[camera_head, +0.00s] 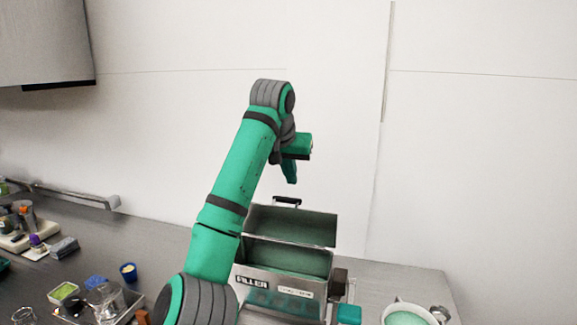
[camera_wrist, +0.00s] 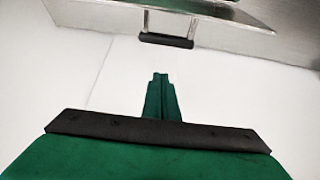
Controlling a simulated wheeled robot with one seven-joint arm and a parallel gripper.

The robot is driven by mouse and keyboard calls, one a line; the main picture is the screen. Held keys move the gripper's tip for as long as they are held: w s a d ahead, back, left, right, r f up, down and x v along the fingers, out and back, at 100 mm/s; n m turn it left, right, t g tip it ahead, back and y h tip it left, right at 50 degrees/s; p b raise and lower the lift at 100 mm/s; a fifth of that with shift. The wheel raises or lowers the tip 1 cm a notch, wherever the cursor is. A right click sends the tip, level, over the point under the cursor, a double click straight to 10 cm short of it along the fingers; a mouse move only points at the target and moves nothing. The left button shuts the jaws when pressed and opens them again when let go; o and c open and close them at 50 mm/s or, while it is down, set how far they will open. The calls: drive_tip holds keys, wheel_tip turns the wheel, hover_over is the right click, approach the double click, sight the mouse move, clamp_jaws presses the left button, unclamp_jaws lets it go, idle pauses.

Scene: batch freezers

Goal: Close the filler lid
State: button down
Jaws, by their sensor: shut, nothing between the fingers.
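The filler (camera_head: 284,272) is a metal box with a "FILLER" label, standing on the counter, partly hidden behind my arm. Its lid (camera_head: 292,225) stands raised at the back, with a dark handle (camera_head: 287,201) on its top edge. The green inside of the box shows below the lid. My gripper (camera_head: 291,180) is above the lid, apart from it, with its fingers pointing down. In the wrist view, my gripper (camera_wrist: 161,78) has its green fingers together and empty. The handle (camera_wrist: 167,41) and lid edge (camera_wrist: 205,14) show beyond the fingertips, with a gap between.
A pot (camera_head: 405,312) with pale green contents stands at the right front. Jars and small containers, including a blue-sided cup (camera_head: 128,272), crowd the left counter. A white wall (camera_head: 340,110) is behind the filler. Bare counter (camera_head: 155,240) lies left of the arm.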

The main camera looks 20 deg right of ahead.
sight(287, 198)
drive_tip(key=shift+s+a+f, duration=0.45)
drive_tip(key=shift+s+f, duration=0.15)
drive_tip(key=shift+s, duration=0.05)
drive_tip(key=shift+s+a+f, duration=0.4)
drive_tip(key=shift+s+f, duration=0.2)
drive_tip(key=shift+w, duration=0.1)
